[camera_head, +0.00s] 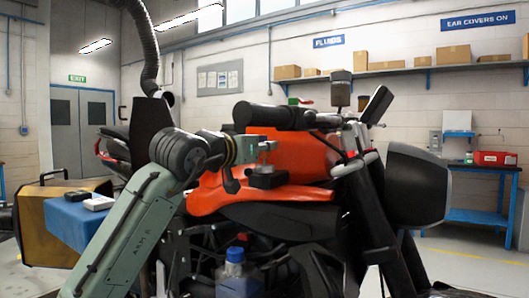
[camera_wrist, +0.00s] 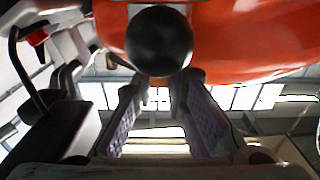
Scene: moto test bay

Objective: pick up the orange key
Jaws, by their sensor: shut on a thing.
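My gripper (camera_head: 267,152) is low over the orange motorcycle tank, just above a small dark block (camera_head: 268,179) on it. In the wrist view its two purple-padded fingers (camera_wrist: 163,84) converge at the lower edge of a dark round thing (camera_wrist: 158,38). The gripper is shut on this round thing, though its contact with the pads is partly hidden. I cannot make out an orange key in either view, nor tell whether the round thing is part of one. The orange tank (camera_head: 310,161) fills the upper right of the wrist view.
The handlebar (camera_head: 277,116) stands close behind my gripper. A blue box (camera_head: 76,222) with a small white item (camera_head: 99,203) is at left. A blue-capped bottle (camera_head: 234,272) is low in front. Shelves and a blue workbench (camera_head: 478,217) are farther back.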

